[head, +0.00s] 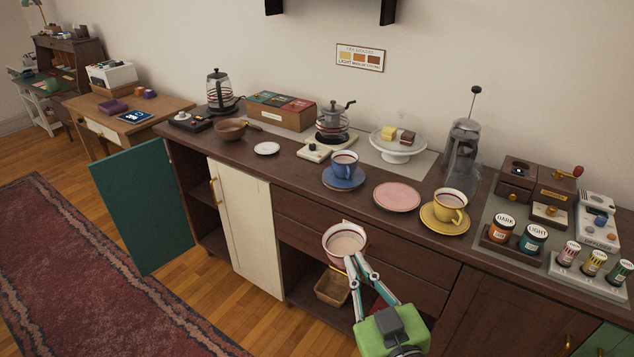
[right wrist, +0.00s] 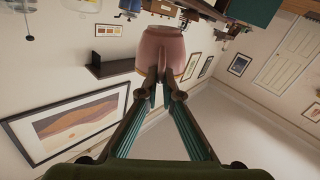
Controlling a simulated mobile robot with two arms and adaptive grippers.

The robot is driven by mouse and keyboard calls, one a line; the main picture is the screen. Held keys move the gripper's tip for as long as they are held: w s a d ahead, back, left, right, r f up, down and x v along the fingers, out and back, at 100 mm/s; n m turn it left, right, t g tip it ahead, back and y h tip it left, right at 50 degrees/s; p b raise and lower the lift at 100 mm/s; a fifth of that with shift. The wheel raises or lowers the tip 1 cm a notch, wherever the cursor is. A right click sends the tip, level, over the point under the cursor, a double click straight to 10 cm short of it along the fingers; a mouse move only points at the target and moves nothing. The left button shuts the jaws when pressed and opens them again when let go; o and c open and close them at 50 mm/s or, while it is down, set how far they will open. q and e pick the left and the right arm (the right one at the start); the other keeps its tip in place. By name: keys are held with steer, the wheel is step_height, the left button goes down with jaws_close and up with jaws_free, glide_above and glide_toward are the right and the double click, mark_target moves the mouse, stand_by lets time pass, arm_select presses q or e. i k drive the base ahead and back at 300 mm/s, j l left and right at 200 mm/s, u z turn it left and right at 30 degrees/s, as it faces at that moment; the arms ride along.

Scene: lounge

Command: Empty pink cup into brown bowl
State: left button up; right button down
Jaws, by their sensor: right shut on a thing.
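The pink cup (head: 333,257) is held in the air in front of the counter's front edge, roughly upright, with a light brown drink inside. My right gripper (head: 355,264) is shut on the near side of the cup. In the right wrist view, the pink cup (right wrist: 165,47) sits between the closed fingertips (right wrist: 164,82). My left gripper is not in view.
A small white saucer (head: 266,149), a blue cup (head: 345,171) on a blue saucer, a pink saucer (head: 397,197) and a yellow cup (head: 450,212) line the counter. A green door (head: 143,205) stands open at the left. A basket (head: 332,287) sits below the counter.

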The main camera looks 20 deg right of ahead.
mark_target(231, 129)
steer(key=i+l, duration=0.1)
steer(key=i, duration=0.4)
steer(key=i+l+u, duration=0.1)
steer(key=i, duration=0.4)
